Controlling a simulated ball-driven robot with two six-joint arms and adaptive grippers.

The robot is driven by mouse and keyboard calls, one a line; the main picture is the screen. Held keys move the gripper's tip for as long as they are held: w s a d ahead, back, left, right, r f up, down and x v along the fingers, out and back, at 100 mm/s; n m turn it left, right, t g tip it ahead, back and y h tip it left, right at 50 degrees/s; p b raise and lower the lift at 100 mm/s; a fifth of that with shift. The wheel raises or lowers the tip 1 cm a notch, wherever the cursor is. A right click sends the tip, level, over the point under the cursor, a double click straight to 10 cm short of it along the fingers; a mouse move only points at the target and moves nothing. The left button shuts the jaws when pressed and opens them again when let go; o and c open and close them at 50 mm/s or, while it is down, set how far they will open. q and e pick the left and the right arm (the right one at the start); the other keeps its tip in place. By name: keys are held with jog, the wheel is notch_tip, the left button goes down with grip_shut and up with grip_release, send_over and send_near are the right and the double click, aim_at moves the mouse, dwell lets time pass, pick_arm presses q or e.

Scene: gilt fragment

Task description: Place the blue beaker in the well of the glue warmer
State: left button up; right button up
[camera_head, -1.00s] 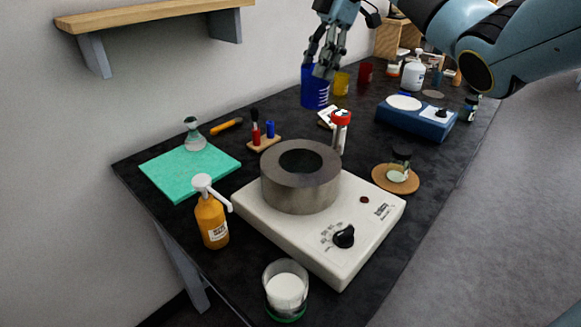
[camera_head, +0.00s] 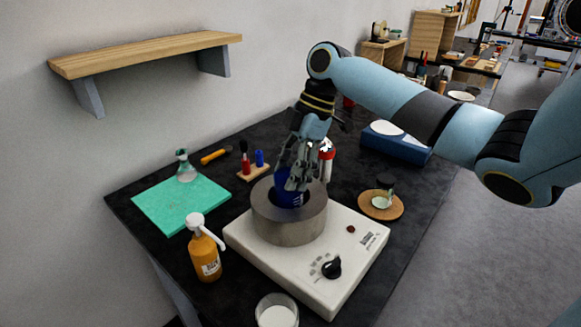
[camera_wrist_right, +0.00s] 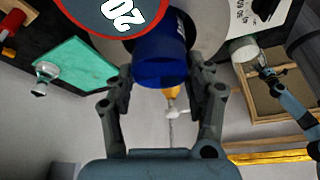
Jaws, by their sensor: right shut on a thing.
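The blue beaker (camera_head: 288,200) is at the opening of the grey metal ring that forms the well of the glue warmer (camera_head: 290,228). Its lower part is hidden by the ring's front rim, and I cannot tell whether it touches the bottom. My right gripper (camera_head: 297,182) is shut on the beaker from above. In the right wrist view the beaker (camera_wrist_right: 160,58) sits between the two fingers (camera_wrist_right: 162,85), with the ring (camera_wrist_right: 208,28) behind it.
A red-topped white item (camera_head: 326,152) stands close behind the ring. An orange pump bottle (camera_head: 205,255), a glass of white stuff (camera_head: 277,313) and a jar on a round cork mat (camera_head: 381,207) surround the warmer. A green mat (camera_head: 180,206) with a flask lies left.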

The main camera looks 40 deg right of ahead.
jog(key=shift+f, duration=0.25)
jog(key=shift+f+b, duration=0.3)
jog(key=shift+f, duration=0.2)
jog(key=o, duration=1.4)
jog(key=shift+r, duration=0.1)
jog(key=shift+r, duration=0.35)
jog(key=b+v, duration=0.1)
jog(key=v, duration=1.1)
jog(key=shift+r, duration=0.2)
